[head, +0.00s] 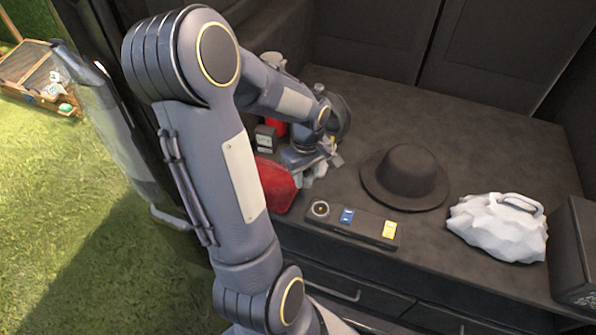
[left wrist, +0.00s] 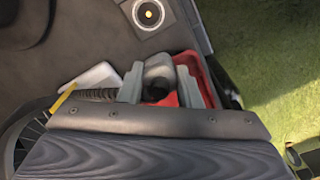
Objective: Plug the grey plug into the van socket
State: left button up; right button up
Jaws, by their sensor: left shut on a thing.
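The van socket panel (head: 360,226) is a dark strip at the counter's front edge, with a round socket (head: 320,208) at its left end, then a blue and a yellow one. The round socket also shows at the top of the left wrist view (left wrist: 148,13). My left gripper (head: 310,172) is low over the counter, behind and slightly left of the round socket. In the left wrist view it is shut on a grey piece with a dark end, apparently the grey plug (left wrist: 158,77), apart from the socket. Its far side is hidden. My right gripper is out of view.
A red object (head: 275,185) lies close left of my gripper. A black hat (head: 405,176) and a white crumpled bag (head: 498,227) sit to the right. Drawers (head: 345,292) are below the counter. Grass and a wooden crate (head: 28,68) are outside at left.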

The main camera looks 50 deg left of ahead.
pick_arm(q)
jog(key=b, duration=0.1)
send_over(320, 209)
jog(key=f, duration=0.2)
jog(key=shift+r, duration=0.15)
jog(key=shift+f+b, duration=2.5)
jog(key=shift+f, duration=0.4)
jog(key=shift+f+b, duration=0.65)
jog(key=shift+b, duration=0.05)
jog(key=o, duration=1)
jog(key=shift+r, duration=0.1)
